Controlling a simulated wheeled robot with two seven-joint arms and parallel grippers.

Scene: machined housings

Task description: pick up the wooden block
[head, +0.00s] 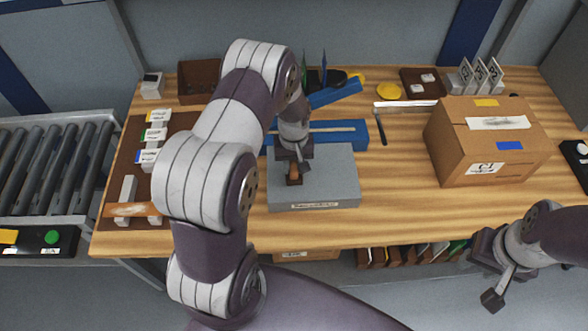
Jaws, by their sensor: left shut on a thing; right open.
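I cannot tell whether the block touches the slab. My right gripper (492,276) is open and empty, off the table's front edge at the lower right.
A cardboard box (482,155) stands at the right. Blue fixtures (355,133) lie behind the slab. A brown rack (122,180) with labelled pieces and an orange-brown piece (129,210) is at the left, beside a roller conveyor (45,165). Table between slab and box is mostly clear.

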